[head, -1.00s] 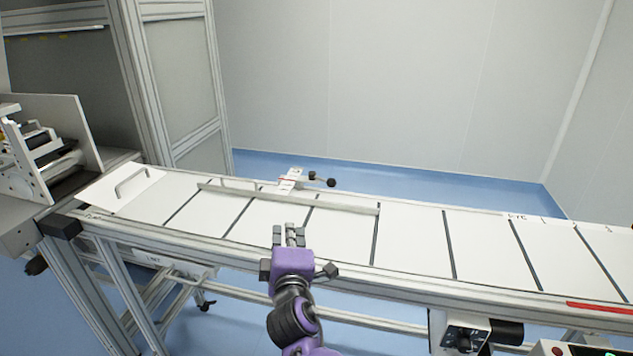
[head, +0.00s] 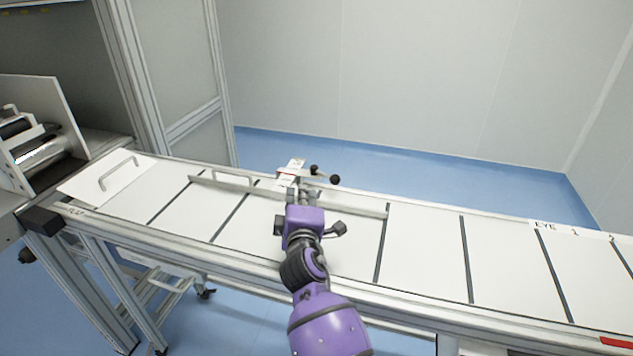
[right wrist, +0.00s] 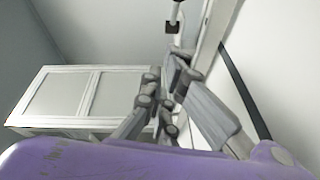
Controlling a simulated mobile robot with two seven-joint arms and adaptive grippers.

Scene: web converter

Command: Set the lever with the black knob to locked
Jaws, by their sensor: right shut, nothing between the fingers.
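The lever with the black knob (head: 335,180) is on a small clamp at the far edge of the conveyor table, and its knob points to the right. A red and white label plate (head: 292,168) stands just left of it. My right gripper (head: 299,190) is shut and empty, with its fingertips by the guide rail just in front of the clamp. It hides part of the clamp's base, and I cannot tell whether it touches it. In the right wrist view, the closed fingers (right wrist: 180,75) point toward a thin rod with dark ends (right wrist: 173,27). My left gripper is out of view.
A long guide rail (head: 350,205) lies along the white table (head: 425,245), under my right gripper. A white plate with a handle (head: 105,183) and a roller machine (head: 40,150) are at the left. The table's right part is mostly clear.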

